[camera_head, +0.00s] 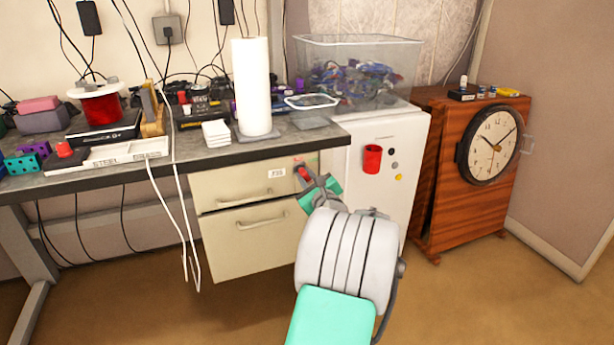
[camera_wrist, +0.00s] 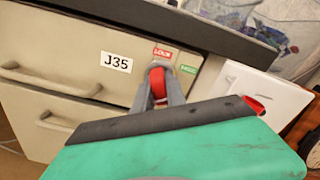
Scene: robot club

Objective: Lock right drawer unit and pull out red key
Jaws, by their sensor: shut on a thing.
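The right drawer unit (camera_head: 250,217) is beige with two drawers and hangs under the bench; both drawers look shut. It also shows in the wrist view (camera_wrist: 70,60), with a white J35 label (camera_wrist: 117,62). A red key (camera_wrist: 158,82) sits at the upper right of its front, just below a red LOCK label (camera_wrist: 162,53) and left of a green label (camera_wrist: 188,69). My gripper (camera_wrist: 160,98) is shut on the key's head, its grey fingers on either side. In the head view my gripper (camera_head: 305,172) covers most of the key. The keyhole is hidden.
A white cabinet (camera_head: 410,150) with a red cup (camera_head: 372,159) on its front stands right of the drawer unit. The bench (camera_head: 190,160) overhangs the drawers. White cables (camera_head: 172,200) hang to the left. The floor in front is clear.

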